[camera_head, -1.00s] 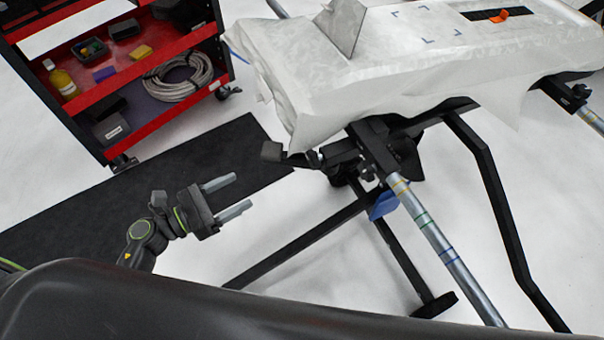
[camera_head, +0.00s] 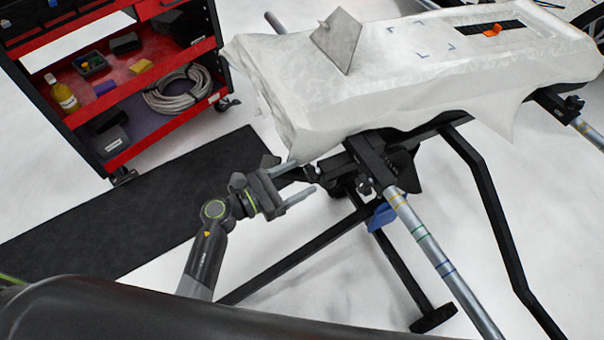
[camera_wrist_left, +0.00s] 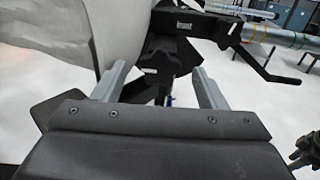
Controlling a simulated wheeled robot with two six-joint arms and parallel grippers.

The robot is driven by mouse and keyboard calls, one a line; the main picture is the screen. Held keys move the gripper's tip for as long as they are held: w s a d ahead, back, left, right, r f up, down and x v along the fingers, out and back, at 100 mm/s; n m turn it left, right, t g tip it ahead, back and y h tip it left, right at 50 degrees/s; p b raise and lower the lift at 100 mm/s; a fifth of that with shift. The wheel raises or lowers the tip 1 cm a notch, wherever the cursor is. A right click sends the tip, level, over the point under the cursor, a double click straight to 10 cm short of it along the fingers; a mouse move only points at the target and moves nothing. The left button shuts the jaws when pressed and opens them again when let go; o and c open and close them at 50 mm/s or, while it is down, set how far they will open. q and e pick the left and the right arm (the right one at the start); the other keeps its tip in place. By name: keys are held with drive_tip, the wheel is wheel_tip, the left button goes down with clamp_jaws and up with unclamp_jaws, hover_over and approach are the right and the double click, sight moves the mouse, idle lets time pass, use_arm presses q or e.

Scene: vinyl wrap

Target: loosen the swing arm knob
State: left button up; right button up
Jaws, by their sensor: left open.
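My left gripper (camera_head: 305,176) is open and empty, its two grey fingers pointing right at the black joint of the stand below the white-covered panel. In the left wrist view the fingers (camera_wrist_left: 161,68) stand apart, with black stand hardware (camera_wrist_left: 155,78) showing between and beyond them. A small dark knob-like part (camera_head: 367,187) sits by the black clamp (camera_head: 372,155) near the silver tube, to the right of the fingertips. I cannot tell surely that it is the swing arm knob.
The white-covered panel (camera_head: 400,75) lies on the stand above the gripper. A silver tube (camera_head: 435,250) with coloured bands and black legs (camera_head: 400,275) extend below. A red tool cart (camera_head: 130,85) and black mat (camera_head: 150,205) are at left. White floor is open between.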

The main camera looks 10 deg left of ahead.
use_arm(q)
drive_tip(key=shift+x, duration=0.85)
drive_tip(key=shift+c, duration=0.4)
drive_tip(key=c, duration=0.9)
use_arm(e)
drive_tip(key=shift+s+d, duration=0.1)
use_arm(q)
drive_tip(key=n+p, duration=0.3)
drive_tip(key=shift+a+r, duration=0.1)
drive_tip(key=shift+r, duration=0.05)
drive_tip(key=shift+n+g+p, duration=0.3)
drive_tip(key=shift+n+p, duration=0.55)
drive_tip(key=shift+n, duration=0.25)
drive_tip(key=shift+w+n+p, duration=0.1)
drive_tip(key=shift+n+p, duration=0.4)
drive_tip(key=shift+n, duration=0.2)
use_arm(e)
drive_tip(key=s+d+f, duration=0.1)
drive_tip(key=s+f, duration=0.1)
drive_tip(key=s, duration=0.4)
drive_tip(key=shift+d+f+n+h, duration=0.25)
drive_tip(key=shift+f+n+h, duration=0.05)
drive_tip(key=shift+f, duration=0.1)
use_arm(q)
drive_tip(key=shift+f, duration=0.2)
use_arm(e)
drive_tip(key=shift+s, duration=0.15)
